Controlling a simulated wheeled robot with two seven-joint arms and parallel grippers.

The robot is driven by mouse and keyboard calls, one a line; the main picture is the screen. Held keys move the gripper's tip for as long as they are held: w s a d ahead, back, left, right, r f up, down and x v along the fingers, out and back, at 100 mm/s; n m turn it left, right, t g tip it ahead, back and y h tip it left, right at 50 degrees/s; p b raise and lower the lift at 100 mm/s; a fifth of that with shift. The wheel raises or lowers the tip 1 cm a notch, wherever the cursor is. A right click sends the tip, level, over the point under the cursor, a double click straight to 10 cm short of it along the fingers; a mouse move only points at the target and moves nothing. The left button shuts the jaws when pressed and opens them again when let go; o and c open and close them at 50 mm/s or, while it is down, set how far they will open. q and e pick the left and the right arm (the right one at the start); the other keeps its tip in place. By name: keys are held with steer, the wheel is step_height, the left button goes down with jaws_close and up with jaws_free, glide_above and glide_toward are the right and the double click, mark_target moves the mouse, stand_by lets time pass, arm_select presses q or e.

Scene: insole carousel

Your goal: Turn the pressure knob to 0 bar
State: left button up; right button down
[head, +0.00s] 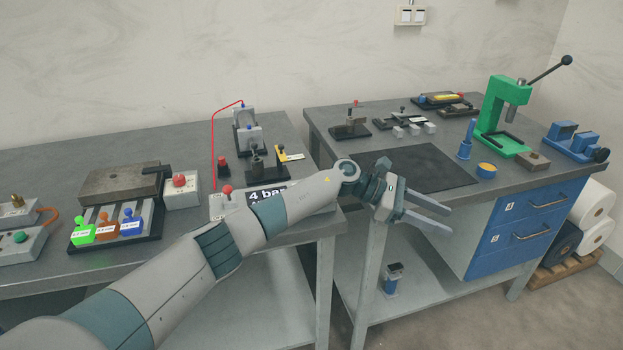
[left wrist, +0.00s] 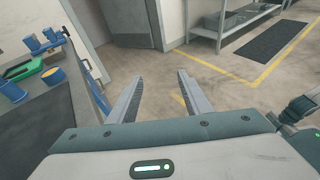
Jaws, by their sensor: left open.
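A red pressure knob (head: 227,190) stands on a pale control box (head: 216,206) on the left bench. A dark display (head: 266,193) beside it reads "4 bar", partly hidden by my left arm. My left gripper (head: 449,220) is open and empty, out to the right of the knob, in front of the right bench's edge. It is well apart from the knob. In the left wrist view the open fingers (left wrist: 160,77) point at bare floor, with nothing between them. The knob is not in that view. My right gripper is not in view.
My left forearm crosses in front of the control box. Nearby on the left bench are a grey clamp fixture (head: 250,140), another red-knobbed box (head: 181,190) and a block with coloured handles (head: 120,185). A green press (head: 500,115) stands on the right bench.

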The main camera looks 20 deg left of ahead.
arm_select(q)
steer(key=w+a+r+m+y, duration=0.1)
steer(key=a+r+m+y, duration=0.2)
steer(key=a, duration=0.7)
steer(key=w+a+r+m+y+b, duration=0.1)
steer(key=a+r+m+y, duration=0.2)
steer(key=a+r+y, duration=0.3)
steer(key=w+a+r+m+y, duration=0.2)
steer(key=a+r+y, duration=0.3)
steer(key=a+r, duration=0.5)
steer(key=a+m, duration=0.1)
steer(key=a, duration=0.5)
steer(key=shift+r+y, duration=0.25)
steer(key=shift+y, duration=0.05)
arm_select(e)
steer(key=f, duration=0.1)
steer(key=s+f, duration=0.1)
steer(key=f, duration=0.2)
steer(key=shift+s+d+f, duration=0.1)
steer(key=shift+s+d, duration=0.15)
arm_select(q)
steer(key=shift+w+d+f, duration=0.1)
steer(key=shift+f, duration=0.05)
